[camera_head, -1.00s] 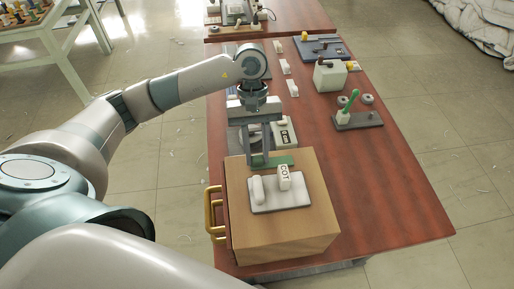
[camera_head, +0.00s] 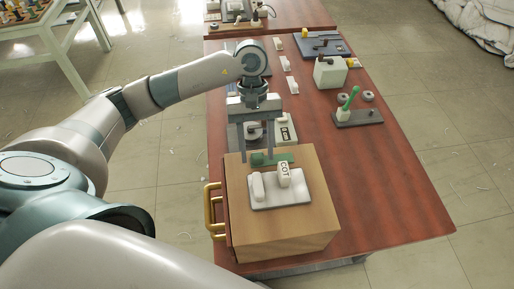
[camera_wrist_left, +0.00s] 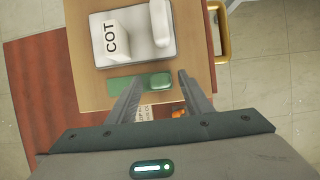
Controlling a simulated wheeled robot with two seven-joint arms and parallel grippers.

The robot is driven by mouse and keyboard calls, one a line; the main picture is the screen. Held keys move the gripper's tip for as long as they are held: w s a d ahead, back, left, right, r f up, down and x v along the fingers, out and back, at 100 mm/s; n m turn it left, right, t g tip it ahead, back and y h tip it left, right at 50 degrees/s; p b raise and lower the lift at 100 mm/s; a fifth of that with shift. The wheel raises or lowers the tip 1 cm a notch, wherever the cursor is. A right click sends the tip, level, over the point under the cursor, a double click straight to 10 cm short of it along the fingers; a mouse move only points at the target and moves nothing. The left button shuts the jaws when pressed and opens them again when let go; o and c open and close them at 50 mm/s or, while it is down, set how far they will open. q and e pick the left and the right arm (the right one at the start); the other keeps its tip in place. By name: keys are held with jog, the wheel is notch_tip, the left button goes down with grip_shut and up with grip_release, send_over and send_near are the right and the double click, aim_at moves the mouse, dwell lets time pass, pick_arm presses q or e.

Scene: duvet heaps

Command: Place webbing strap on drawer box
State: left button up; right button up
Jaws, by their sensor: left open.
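The webbing strap (camera_head: 283,157) is a green flat piece with a thicker folded end. It lies on top of the wooden drawer box (camera_head: 290,228), along the box's far edge, behind a pale plate. In the left wrist view the strap (camera_wrist_left: 122,85) lies at the edge of the box top, its thicker end (camera_wrist_left: 158,82) between my finger lines. My left gripper (camera_head: 257,158) points down over that far edge, open, with its fingers on either side of the thicker end. Whether a finger touches the strap is unclear. My right gripper is out of view.
The pale plate (camera_head: 290,203) on the box holds a white block marked COT (camera_head: 284,176) and a white rounded piece (camera_head: 257,186). A brass handle (camera_head: 210,208) sticks out left. Other small fixtures stand farther back on the red-brown table (camera_head: 385,190); its right side is mostly clear.

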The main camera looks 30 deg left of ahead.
pick_arm(q)
jog(key=shift+w+a+r+b, duration=0.1)
jog(key=shift+w+r+b, duration=0.15)
jog(key=shift+r+b, duration=0.2)
jog(key=b+v, duration=0.4)
jog(key=v, duration=0.7)
jog(key=shift+b, duration=0.4)
jog(key=shift+s+a+r, duration=0.1)
jog(key=shift+s, duration=0.1)
